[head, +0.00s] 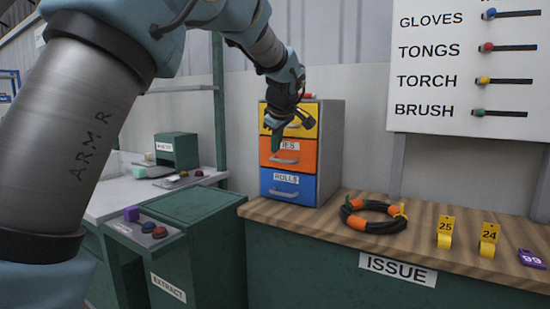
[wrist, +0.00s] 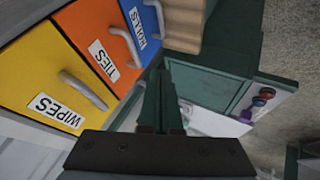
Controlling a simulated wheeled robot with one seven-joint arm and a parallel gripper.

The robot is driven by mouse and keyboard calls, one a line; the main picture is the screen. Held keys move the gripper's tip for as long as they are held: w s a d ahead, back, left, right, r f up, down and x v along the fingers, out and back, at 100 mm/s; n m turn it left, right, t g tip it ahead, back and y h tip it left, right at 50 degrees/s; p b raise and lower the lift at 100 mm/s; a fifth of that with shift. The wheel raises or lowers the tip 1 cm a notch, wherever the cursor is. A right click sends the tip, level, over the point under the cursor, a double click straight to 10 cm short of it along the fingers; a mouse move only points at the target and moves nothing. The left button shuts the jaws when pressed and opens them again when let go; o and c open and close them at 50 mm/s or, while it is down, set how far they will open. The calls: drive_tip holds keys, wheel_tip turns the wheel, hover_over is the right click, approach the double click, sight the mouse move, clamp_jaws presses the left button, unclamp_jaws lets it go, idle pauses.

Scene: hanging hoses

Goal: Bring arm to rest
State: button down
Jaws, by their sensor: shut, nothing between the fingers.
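My gripper (head: 277,138) hangs at the end of my raised arm, in front of the small drawer cabinet (head: 325,150) in the head view. Its fingers point down and overlap the cabinet's upper left part. The gripper also shows in the wrist view (wrist: 162,85), where its green fingers are together with nothing between them. In that view the yellow WIPES drawer (wrist: 40,90), the orange TIES drawer (wrist: 100,35) and the blue ROLLS drawer (wrist: 143,25) lie to the left of the fingers. The drawers look shut. I cannot tell the exact gap between fingers and cabinet.
A coiled black hose (head: 373,216) with orange bands lies on the wooden ISSUE counter (head: 310,213). Yellow tags 25 (head: 445,232) and 24 (head: 488,240) and a purple tag (head: 531,259) are to its right. The green EXTRACT cabinet (head: 190,215) with buttons stands left.

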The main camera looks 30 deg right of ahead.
drive_tip(key=w+a+f+m+g+y+p, duration=0.1)
drive_tip(key=a+f, duration=0.2)
drive_tip(key=a, duration=0.6)
drive_tip(key=a+f+m+g+y+p, duration=0.1)
drive_tip(key=a+f, duration=0.2)
drive_tip(key=a, duration=0.6)
drive_tip(key=w+a+f+g+p, duration=0.1)
drive_tip(key=a+f, duration=0.2)
drive_tip(key=a, duration=0.6)
drive_tip(key=s+a+f+m+g+p, duration=0.1)
drive_tip(key=s+a+f, duration=0.3)
drive_tip(key=s+a, duration=0.4)
drive_tip(key=s+a+f+m+g+p, duration=0.1)
drive_tip(key=s+a+f+m, duration=0.1)
drive_tip(key=s+a, duration=0.6)
drive_tip(key=a+f, duration=0.1)
drive_tip(key=a, duration=0.3)
drive_tip(key=shift+s+f+g+y, duration=0.3)
drive_tip(key=shift+f+g+y, duration=0.05)
drive_tip(key=shift+g+y, duration=0.05)
